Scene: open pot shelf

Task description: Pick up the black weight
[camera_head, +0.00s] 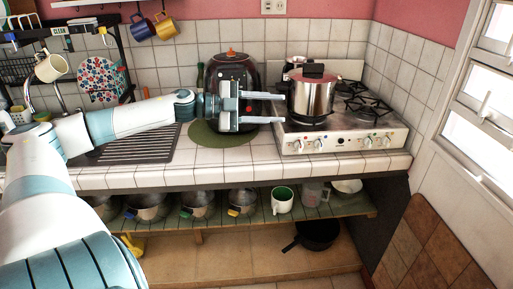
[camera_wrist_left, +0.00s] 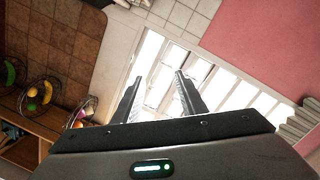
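My left gripper (camera_head: 280,108) is open, with its two fingers pointing right in front of the rice-cooker-like dark appliance (camera_head: 217,75). In the left wrist view its fingers (camera_wrist_left: 160,76) are apart with nothing between them. A steel pot (camera_head: 312,96) stands on the stove to the right of the fingertips. A black block-like piece (camera_head: 313,71) sits on top of the pot. I cannot tell whether this piece is the black weight or a lid handle. No other thing shows clearly as a weight. My right gripper is not in view.
The stove (camera_head: 340,138) fills the counter's right end. A dark ribbed mat (camera_head: 135,148) lies on the left. Several pots and a green-lined cup (camera_head: 283,199) stand on the shelf below, with a black pan (camera_head: 317,235) lower down. Mugs (camera_head: 142,27) hang at upper left.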

